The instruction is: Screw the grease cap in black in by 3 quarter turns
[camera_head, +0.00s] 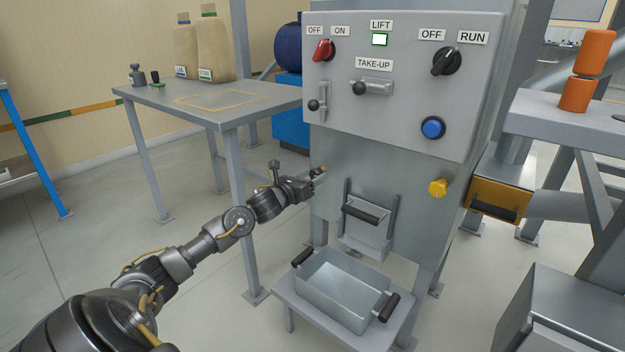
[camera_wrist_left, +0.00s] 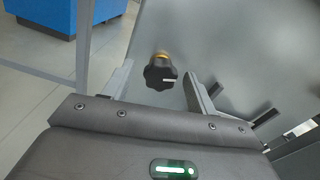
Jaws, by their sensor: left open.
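The black grease cap (camera_wrist_left: 160,72) is a lobed knob with a white line on its face and a brass stem behind it, on the grey panel. In the head view the cap (camera_head: 319,171) is small and partly hidden by the gripper at the cabinet's lower left. My left gripper (camera_head: 312,181) is at the cap, with its fingers spread. In the left wrist view the cap shows between the fingertips, with gaps on both sides. I cannot tell whether it is fully between them in depth. My right gripper is not in view.
A yellow lobed cap (camera_head: 438,187) sits on the same cabinet (camera_head: 400,185), to the right. Below are a hatch with a black handle (camera_head: 362,214) and a metal bin (camera_head: 345,285) on a stand. A grey table (camera_head: 215,105) with jugs stands left.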

